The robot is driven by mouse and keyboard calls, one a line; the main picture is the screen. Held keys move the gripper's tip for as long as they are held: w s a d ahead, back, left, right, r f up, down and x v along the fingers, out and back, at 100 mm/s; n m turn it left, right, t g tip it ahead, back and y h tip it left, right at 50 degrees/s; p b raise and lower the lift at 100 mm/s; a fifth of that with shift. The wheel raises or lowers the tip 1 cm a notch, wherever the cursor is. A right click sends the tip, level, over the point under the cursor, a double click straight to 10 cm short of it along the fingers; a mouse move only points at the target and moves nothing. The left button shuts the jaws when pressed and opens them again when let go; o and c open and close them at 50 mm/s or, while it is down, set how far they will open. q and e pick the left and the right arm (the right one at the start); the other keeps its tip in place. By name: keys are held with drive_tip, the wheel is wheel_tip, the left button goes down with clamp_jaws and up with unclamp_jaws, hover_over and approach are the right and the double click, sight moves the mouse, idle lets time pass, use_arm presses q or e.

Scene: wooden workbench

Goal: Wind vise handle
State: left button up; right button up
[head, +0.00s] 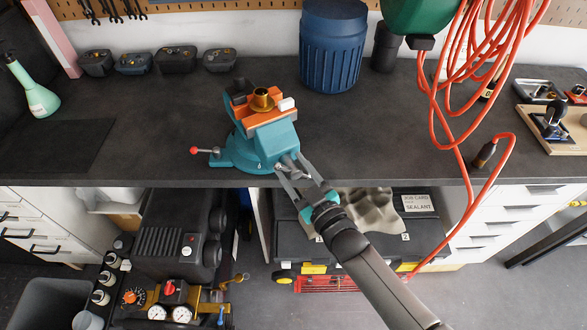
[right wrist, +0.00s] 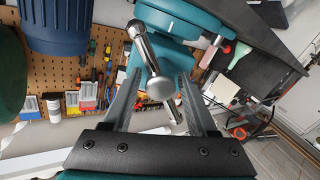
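The teal vise (head: 262,145) stands at the front edge of the dark bench top. A brass-coloured round part (head: 262,99) sits at its orange jaws (head: 273,117). My right gripper (head: 294,171) is at the vise's front, where the handle is mostly hidden in the head view. In the right wrist view, the metal vise handle (right wrist: 153,62) is a slanted bar with rounded ends. My right gripper's fingers (right wrist: 158,80) stand apart on either side of the handle's lower part, with gaps visible. I cannot tell whether either finger touches it. My left gripper is not in view.
A red-knobbed lever (head: 205,151) sticks out left of the vise. A blue bin (head: 333,50) stands behind, and an orange hose (head: 450,110) hangs at right. The bench left of the vise is mostly clear.

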drive_tip(key=shift+o, duration=0.4)
drive_tip(key=shift+s, duration=0.1)
drive_tip(key=shift+d, duration=0.1)
drive_tip(key=shift+s+f, duration=0.1)
drive_tip(key=shift+s+d, duration=0.1)
drive_tip(key=shift+s, duration=0.05)
drive_tip(key=v, duration=1.4)
drive_tip(key=shift+s+d, duration=0.2)
drive_tip(key=shift+s, duration=0.15)
